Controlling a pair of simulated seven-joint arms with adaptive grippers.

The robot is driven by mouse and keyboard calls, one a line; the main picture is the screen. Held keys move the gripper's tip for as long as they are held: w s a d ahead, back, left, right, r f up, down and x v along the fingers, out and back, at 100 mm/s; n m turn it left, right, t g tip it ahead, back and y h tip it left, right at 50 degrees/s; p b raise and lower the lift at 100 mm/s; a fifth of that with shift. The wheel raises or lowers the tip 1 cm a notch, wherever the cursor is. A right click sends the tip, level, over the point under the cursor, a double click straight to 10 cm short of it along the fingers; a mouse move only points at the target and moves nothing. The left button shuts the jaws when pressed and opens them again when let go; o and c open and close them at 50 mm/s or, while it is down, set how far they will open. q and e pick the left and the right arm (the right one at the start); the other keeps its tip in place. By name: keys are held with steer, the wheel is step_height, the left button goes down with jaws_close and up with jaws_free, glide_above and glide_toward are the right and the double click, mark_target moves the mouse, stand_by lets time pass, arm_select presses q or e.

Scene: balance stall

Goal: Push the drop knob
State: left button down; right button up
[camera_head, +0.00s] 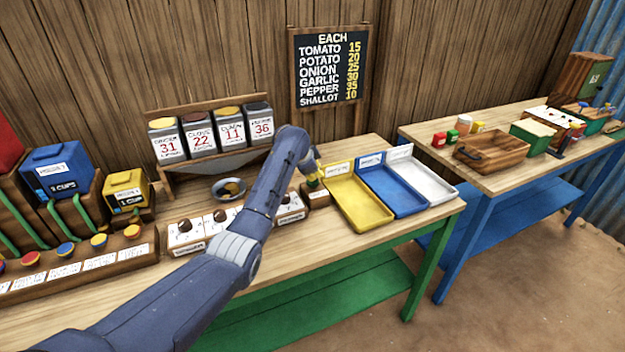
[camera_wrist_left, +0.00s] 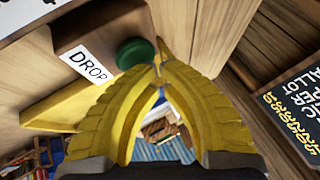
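The drop knob (camera_wrist_left: 135,53) is a green round knob on a wooden block (camera_wrist_left: 95,32) with a white label reading DROP (camera_wrist_left: 86,64). In the head view, the block (camera_head: 318,196) stands just left of the yellow tray, and my gripper largely covers the knob. My left gripper (camera_wrist_left: 160,66) has ribbed yellow fingers whose tips meet, with nothing seen between them. The tips are right beside the knob in the wrist view; I cannot tell whether they touch it. In the head view, the left gripper (camera_head: 314,180) points down over the block. My right gripper is not in view.
Yellow (camera_head: 345,195), blue (camera_head: 385,182) and white (camera_head: 433,190) trays lie right of the block. Labelled knob blocks (camera_head: 185,233) and a metal bowl (camera_head: 229,188) are to the left. Numbered bins (camera_head: 230,132) stand behind. A second table (camera_head: 490,180) is at right.

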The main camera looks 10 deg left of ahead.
arm_select(q)
steer(key=shift+r, duration=0.95)
steer(key=shift+r, duration=2.5)
